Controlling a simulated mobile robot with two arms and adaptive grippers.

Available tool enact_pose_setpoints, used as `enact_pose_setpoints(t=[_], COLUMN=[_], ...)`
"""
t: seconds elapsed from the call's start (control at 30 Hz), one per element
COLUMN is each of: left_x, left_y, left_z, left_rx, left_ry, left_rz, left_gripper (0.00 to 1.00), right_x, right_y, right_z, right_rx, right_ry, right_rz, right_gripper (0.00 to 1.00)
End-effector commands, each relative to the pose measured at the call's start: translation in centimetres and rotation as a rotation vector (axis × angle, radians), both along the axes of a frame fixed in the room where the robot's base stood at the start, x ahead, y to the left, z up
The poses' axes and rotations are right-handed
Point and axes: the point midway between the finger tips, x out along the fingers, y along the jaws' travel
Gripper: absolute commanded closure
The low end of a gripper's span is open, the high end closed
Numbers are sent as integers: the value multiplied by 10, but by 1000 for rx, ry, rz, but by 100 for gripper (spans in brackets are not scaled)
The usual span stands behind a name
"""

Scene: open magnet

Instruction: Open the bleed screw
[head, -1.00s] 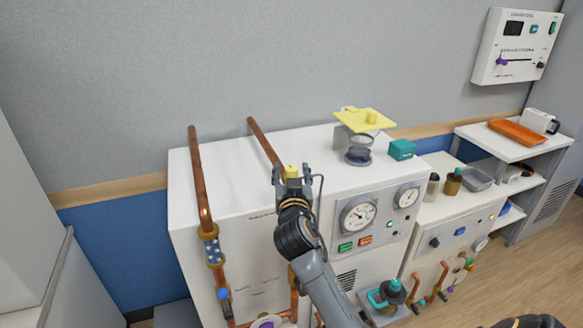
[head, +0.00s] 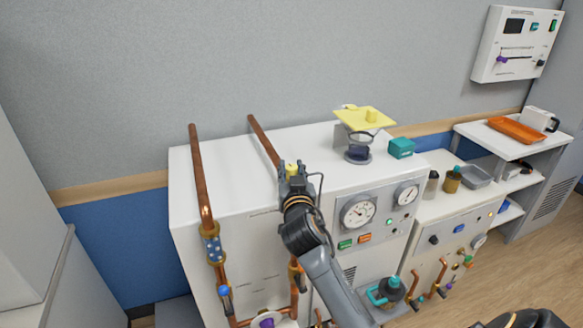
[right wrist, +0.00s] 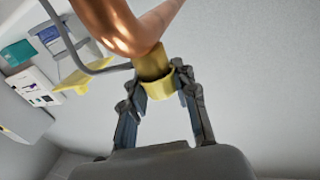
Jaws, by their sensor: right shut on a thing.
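The bleed screw (right wrist: 157,82) is a yellow, brass-like cap at the end of a copper pipe in the right wrist view. In the head view a bit of its yellow top (head: 291,170) shows between the fingers, above the front of the white cabinet. My right gripper (head: 291,167) is shut on it, with one finger on either side. In the right wrist view the fingertips (right wrist: 160,84) flank the cap's lower rim, and the pipe bends away above it. My left gripper is not in view.
Copper pipes (head: 200,185) rise left of the gripper from the white cabinet (head: 240,225). Gauges (head: 357,212) sit right of my arm. A grey wall stands behind.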

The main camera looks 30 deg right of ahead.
Motion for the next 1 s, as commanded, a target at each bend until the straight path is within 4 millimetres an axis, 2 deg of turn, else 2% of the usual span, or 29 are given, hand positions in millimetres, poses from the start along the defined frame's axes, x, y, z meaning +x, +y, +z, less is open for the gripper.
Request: enact_pose_setpoints(t=[0.3, 0.5, 0.7, 1.0], left_x=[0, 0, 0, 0], left_y=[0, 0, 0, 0], left_z=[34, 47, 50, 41], left_rx=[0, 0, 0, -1], left_ry=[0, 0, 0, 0], left_rz=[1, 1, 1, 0], left_gripper=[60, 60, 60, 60], right_x=[-1, 0, 0, 1], right_y=[-2, -2, -3, -3], right_z=[4, 3, 0, -1], right_rx=[-8, -10, -11, -10], right_ry=[7, 9, 8, 5], right_rz=[234, 416, 585, 814], right_gripper=[100, 100, 100, 100])
